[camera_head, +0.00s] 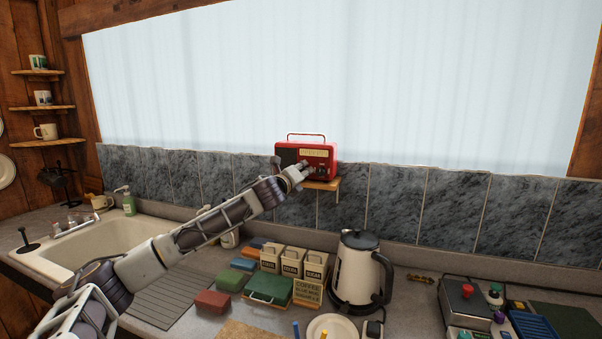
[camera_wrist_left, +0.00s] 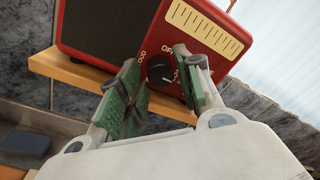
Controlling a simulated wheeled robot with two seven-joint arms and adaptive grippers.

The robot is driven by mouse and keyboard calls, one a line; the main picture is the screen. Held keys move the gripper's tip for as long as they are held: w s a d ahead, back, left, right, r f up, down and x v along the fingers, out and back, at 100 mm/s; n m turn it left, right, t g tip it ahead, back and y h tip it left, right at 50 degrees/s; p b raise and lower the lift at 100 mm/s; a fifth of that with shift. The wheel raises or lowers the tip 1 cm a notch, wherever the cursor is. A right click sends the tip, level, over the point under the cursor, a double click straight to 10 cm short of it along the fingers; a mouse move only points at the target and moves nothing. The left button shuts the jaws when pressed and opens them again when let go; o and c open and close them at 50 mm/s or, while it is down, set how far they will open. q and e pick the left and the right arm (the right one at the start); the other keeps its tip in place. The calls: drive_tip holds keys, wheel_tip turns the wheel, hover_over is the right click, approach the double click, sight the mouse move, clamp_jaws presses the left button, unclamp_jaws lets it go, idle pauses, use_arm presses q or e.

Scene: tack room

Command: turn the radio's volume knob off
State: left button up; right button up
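The red radio (camera_head: 318,152) stands on a small wooden shelf (camera_head: 325,185) below the window. In the left wrist view its red front (camera_wrist_left: 215,62) shows a dark speaker grille, a cream dial and the black volume knob (camera_wrist_left: 159,71), with lettering around the knob that begins "OF" above and reads "OUD" at the left. My left gripper (camera_head: 301,168) reaches to the radio's front. In the wrist view its green-padded fingers (camera_wrist_left: 158,88) are apart, one on each side of the knob; I cannot tell whether they touch it. My right gripper is not in view.
Below the shelf, the counter holds a kettle (camera_head: 360,272), labelled canisters (camera_head: 291,262), and coloured boxes (camera_head: 268,288). A sink (camera_head: 110,235) is at the left. A device with a red button (camera_head: 467,291) is at the right. The air around the shelf is clear.

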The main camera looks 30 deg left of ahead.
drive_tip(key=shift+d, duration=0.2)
use_arm(q)
drive_tip(key=shift+c, duration=0.4)
clamp_jaws()
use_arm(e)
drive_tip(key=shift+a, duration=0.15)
use_arm(q)
drive_tip(key=shift+n, duration=0.4)
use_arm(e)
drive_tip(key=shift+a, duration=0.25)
use_arm(q)
drive_tip(key=shift+w+d+f+n+y+b, duration=0.1)
drive_tip(key=shift+n+y+b, duration=0.4)
drive_tip(key=shift+n, duration=4)
drive_tip(key=shift+f+n+y+b, duration=0.1)
drive_tip(key=shift+n+y+b, duration=0.35)
drive_tip(key=shift+n, duration=4.05)
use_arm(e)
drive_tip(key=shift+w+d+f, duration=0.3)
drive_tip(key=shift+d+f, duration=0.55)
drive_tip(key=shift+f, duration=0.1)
